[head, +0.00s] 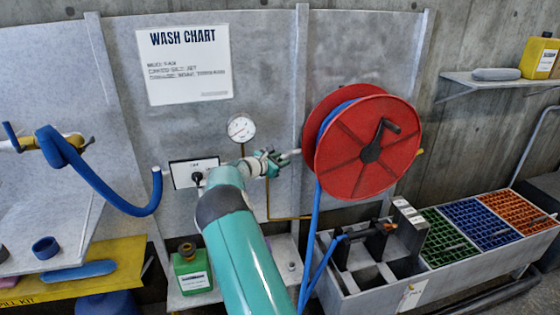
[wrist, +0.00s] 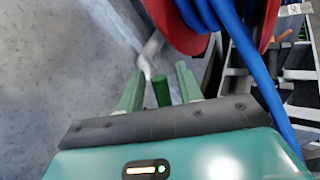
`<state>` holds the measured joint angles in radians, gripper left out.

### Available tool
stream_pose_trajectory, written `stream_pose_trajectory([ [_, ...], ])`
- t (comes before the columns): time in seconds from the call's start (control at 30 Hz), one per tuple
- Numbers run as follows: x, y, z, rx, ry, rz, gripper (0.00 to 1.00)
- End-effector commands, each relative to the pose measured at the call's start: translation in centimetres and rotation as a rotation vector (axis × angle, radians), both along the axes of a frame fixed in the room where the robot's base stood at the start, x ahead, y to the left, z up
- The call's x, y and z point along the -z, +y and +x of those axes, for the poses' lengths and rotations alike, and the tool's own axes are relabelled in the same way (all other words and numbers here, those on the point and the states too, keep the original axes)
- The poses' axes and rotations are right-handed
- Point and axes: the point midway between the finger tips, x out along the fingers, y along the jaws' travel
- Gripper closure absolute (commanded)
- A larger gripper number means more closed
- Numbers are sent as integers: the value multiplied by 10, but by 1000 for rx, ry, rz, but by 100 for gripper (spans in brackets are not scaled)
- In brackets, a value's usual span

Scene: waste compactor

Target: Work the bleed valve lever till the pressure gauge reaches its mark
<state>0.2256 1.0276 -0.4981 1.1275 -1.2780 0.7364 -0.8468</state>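The round white pressure gauge (head: 241,128) is on the grey wall panel, up and left of my gripper. Its needle and mark are too small to read. My gripper (head: 274,161) reaches toward the wall, just left of the red hose reel. In the wrist view its two pale green fingers (wrist: 159,88) are apart. A dark green cylindrical grip (wrist: 161,91), apparently the end of the bleed valve lever, stands between them with gaps on both sides. A pale metal piece (wrist: 151,52) shows beyond it. The valve body is hidden behind my arm in the head view.
The red hose reel (head: 367,147) with blue hose stands close at right. A plate with a black knob (head: 195,173) is at left, above a green bottle (head: 191,270). A thin brass pipe (head: 267,205) runs down the wall. Colored crates (head: 484,222) are far right.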

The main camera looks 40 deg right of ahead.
Motion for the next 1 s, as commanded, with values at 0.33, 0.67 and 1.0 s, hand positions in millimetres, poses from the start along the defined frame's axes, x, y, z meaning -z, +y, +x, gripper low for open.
stream_pose_trajectory([
  [0.33, -3, 11, 1, -3, 0, -1, 64],
  [0.67, -18, 75, -5, -4, 0, 1, 64],
  [1.0, -31, 129, -12, -1, 0, 0, 64],
])
